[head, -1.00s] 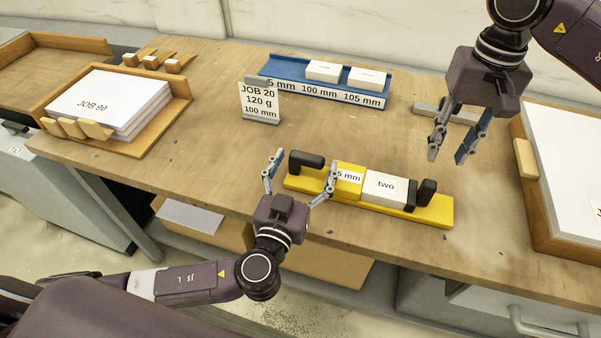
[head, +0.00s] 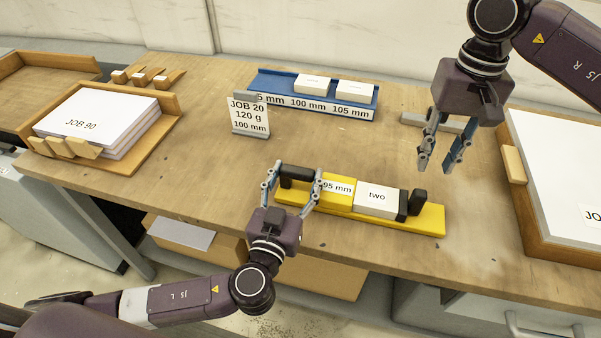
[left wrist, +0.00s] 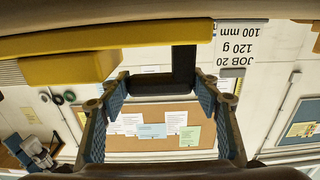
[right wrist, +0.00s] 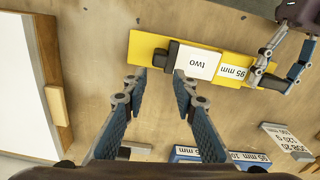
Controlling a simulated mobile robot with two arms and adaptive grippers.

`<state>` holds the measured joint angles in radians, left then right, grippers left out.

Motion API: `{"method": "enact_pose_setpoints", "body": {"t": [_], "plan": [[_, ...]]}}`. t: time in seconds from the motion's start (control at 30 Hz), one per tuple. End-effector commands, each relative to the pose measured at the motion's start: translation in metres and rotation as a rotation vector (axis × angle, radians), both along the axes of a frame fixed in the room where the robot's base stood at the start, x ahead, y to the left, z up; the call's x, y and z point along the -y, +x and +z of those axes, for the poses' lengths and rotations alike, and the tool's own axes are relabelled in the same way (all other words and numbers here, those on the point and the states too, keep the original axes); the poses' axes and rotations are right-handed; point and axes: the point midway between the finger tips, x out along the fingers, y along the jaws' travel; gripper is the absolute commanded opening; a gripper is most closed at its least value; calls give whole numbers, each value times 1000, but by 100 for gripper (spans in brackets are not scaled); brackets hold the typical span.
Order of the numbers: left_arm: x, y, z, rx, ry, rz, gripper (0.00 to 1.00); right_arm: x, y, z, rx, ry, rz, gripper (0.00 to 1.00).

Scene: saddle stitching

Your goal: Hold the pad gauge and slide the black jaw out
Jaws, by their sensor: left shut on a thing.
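The yellow pad gauge (head: 430,222) lies along the table's front, with a 95 mm label (head: 338,187) and a white block marked "two" (head: 377,198) on it. The black jaw (head: 417,204) stands against the block's right end; it also shows in the right wrist view (right wrist: 160,57). My left gripper (head: 296,174) is shut on the black handle (head: 299,173) at the gauge's left end; the handle spans between its fingers in the left wrist view (left wrist: 165,87). My right gripper (head: 438,168) is open and empty, above the table behind the jaw, not touching it.
A blue rack (head: 270,84) with white blocks stands at the back, a JOB 20 card (head: 247,115) in front of it. A grey bar (head: 410,118) lies behind my right gripper. Wooden paper trays flank the table left (head: 172,112) and right (head: 530,215). The middle is clear.

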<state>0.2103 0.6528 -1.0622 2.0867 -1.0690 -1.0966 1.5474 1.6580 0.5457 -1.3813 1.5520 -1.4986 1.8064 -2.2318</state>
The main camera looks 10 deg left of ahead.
Motion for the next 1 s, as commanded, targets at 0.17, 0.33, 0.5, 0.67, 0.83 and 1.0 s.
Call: {"method": "enact_pose_setpoints", "body": {"t": [0.17,0.33,0.5,0.67,0.83,1.0], "plan": [[0,0,0,0,0,1,13,0,0,0,0,-1,-5,4],[0,0,0,0,0,1,13,-6,1,0,-1,-11,-103,0],[0,0,0,0,0,1,13,-19,3,-1,1,-40,-347,0],[0,0,0,0,0,1,13,-33,4,-1,13,-72,-621,0],[0,0,0,0,0,1,13,-47,5,-2,39,-104,-912,0],[0,0,0,1,0,1,13,-62,5,-2,74,-130,-1202,0]]}}
